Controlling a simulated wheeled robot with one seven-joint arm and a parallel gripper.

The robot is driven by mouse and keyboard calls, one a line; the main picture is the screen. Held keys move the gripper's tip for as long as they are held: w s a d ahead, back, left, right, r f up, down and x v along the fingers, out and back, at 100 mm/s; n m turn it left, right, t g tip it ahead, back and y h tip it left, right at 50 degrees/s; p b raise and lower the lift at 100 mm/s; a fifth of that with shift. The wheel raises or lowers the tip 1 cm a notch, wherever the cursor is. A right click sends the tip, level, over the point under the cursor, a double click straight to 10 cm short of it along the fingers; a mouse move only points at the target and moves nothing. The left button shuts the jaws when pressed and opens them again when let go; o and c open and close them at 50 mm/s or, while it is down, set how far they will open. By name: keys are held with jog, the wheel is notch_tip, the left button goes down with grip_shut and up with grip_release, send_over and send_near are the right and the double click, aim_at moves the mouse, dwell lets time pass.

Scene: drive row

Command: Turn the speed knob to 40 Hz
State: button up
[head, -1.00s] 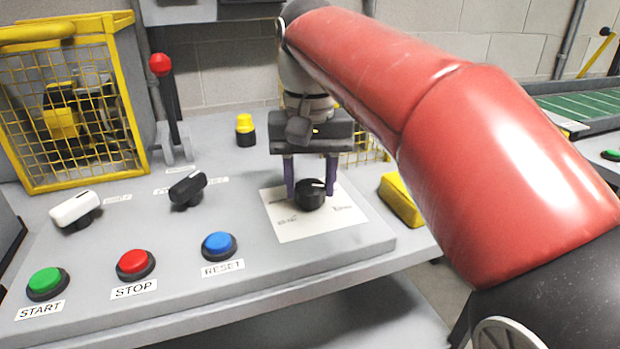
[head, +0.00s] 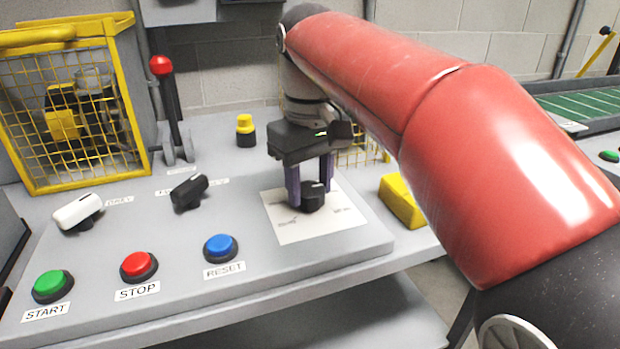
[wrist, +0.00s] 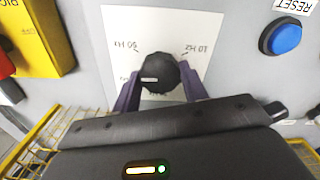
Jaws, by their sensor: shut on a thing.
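The black speed knob (head: 313,197) sits on a white scale card (head: 335,222) at the right of the grey panel. My gripper (head: 308,196) points down over it, with its purple fingers on either side, shut on the knob. In the wrist view the knob (wrist: 160,75) lies between the two fingers (wrist: 158,88), and a light pointer line shows on its top. The scale card (wrist: 125,22) there reads 10 Hz on one side and what looks like 50 Hz on the other. Other marks are hidden or too small to read.
Green (head: 51,286), red (head: 138,266) and blue (head: 220,248) buttons line the panel's front. A white switch (head: 78,210) and a black switch (head: 188,192) stand behind them. A red-balled lever (head: 161,66), yellow cage (head: 70,120) and yellow block (head: 401,201) are nearby.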

aim_at(310, 188)
jog(key=n, duration=0.5)
jog(key=shift+r, duration=0.1)
jog(key=shift+n, duration=0.3)
dwell(0.4)
jog(key=o, duration=1)
notch_tip(310, 188, up, 8)
jog(key=shift+f, duration=0.15)
